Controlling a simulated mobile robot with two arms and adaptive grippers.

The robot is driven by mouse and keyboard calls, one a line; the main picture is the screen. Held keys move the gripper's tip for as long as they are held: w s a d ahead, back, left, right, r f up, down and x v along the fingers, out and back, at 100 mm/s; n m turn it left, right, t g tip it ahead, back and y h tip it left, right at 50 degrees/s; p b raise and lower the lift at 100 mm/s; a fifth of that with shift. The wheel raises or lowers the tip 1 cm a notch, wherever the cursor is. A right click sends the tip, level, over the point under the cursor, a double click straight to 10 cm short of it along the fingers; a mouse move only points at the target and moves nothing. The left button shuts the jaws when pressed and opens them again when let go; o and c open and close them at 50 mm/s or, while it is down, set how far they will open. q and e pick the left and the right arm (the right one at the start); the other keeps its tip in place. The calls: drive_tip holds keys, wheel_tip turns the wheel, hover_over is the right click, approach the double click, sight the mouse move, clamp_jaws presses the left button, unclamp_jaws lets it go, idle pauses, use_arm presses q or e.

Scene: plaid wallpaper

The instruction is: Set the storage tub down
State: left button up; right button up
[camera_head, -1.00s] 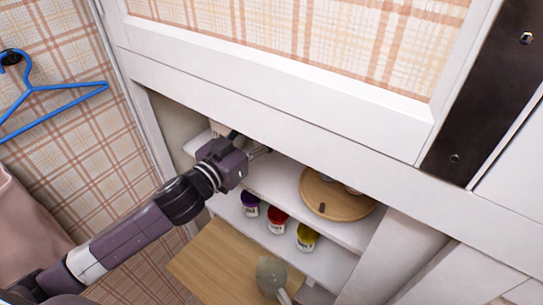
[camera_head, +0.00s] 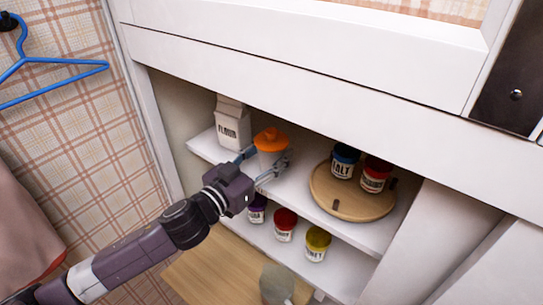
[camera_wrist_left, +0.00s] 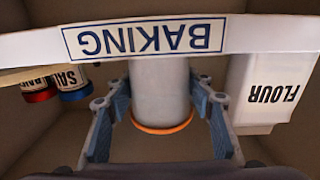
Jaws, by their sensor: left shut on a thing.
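The storage tub (camera_head: 270,158) has a pale body and an orange lid with a knob. It stands upright between the fingers of my left gripper (camera_head: 258,163), at the upper cupboard shelf (camera_head: 292,188). My right gripper is not in view.
A flour carton (camera_head: 232,122) stands left of the tub. To the right, a round wooden tray (camera_head: 345,206) holds two jars, salt (camera_head: 344,161) and a red one (camera_head: 376,174). Several jars stand on the lower shelf (camera_head: 335,280). A "BAKING" label (camera_wrist_left: 145,38) marks the shelf edge.

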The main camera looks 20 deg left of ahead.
use_arm(q)
drive_tip(key=o, duration=1.2)
drive_tip(key=shift+s+f, duration=0.1)
drive_tip(key=shift+o, duration=0.2)
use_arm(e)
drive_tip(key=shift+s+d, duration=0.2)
use_arm(q)
drive_tip(key=shift+r, duration=0.35)
drive_tip(key=b+v, duration=0.3)
drive_tip(key=v, duration=0.9)
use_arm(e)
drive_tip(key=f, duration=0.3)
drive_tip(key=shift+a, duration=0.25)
use_arm(q)
drive_tip(key=shift+f, duration=0.1)
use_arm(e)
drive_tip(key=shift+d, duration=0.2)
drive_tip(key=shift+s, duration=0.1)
